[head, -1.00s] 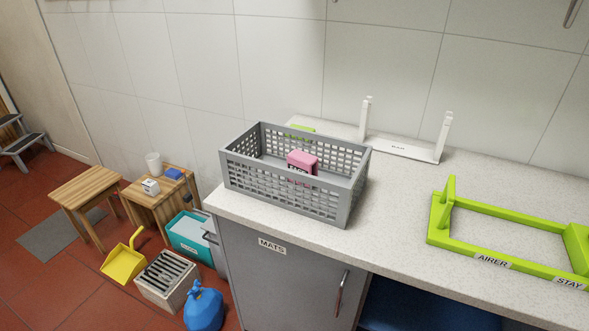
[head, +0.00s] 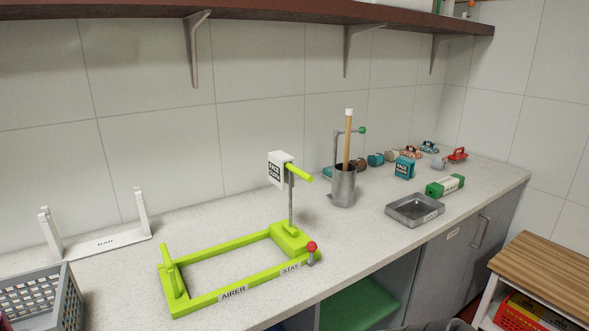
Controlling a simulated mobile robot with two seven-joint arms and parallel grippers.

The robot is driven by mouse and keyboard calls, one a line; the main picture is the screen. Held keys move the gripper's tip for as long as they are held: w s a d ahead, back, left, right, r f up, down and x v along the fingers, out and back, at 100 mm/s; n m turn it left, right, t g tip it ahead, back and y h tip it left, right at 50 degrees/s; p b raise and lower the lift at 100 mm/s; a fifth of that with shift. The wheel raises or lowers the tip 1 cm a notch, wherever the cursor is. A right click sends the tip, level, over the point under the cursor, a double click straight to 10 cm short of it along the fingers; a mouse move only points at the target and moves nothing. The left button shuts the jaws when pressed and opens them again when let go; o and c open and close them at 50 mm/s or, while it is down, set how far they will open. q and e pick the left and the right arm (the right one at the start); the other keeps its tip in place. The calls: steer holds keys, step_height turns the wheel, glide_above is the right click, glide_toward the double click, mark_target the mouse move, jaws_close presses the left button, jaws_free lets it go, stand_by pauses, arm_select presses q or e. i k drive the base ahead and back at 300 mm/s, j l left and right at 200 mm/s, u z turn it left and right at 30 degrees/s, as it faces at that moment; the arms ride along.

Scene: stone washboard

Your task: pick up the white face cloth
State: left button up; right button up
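A small white block-like piece with a dark label that seems to read "FACE" (head: 280,169), which looks like the white face cloth, is up at the top of a thin grey post. It sits at the left end of a short lime-green bar (head: 299,173). The post rises from the lime-green airer frame (head: 205,299) on the worktop. I cannot tell exactly how the cloth is held there. Neither of my grippers shows in this view.
A white "BAR" stand (head: 108,243) and grey basket (head: 68,303) are at the left. A red knob (head: 312,247) stands at the airer's front right corner. To the right are a metal canister (head: 342,188), a teal block (head: 404,168) and a metal tray (head: 415,210). A shelf overhangs behind.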

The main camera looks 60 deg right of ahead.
mark_target(278, 175)
steer(key=z, duration=1.9)
steer(key=u, duration=0.35)
steer(key=l+u, duration=0.2)
steer(key=u, duration=0.15)
steer(key=l+u, duration=0.45)
steer(key=u, duration=0.25)
steer(key=k+l+u, duration=0.2)
steer(key=l, duration=0.2)
steer(key=k+l+u, duration=0.2)
steer(key=l, duration=0.15)
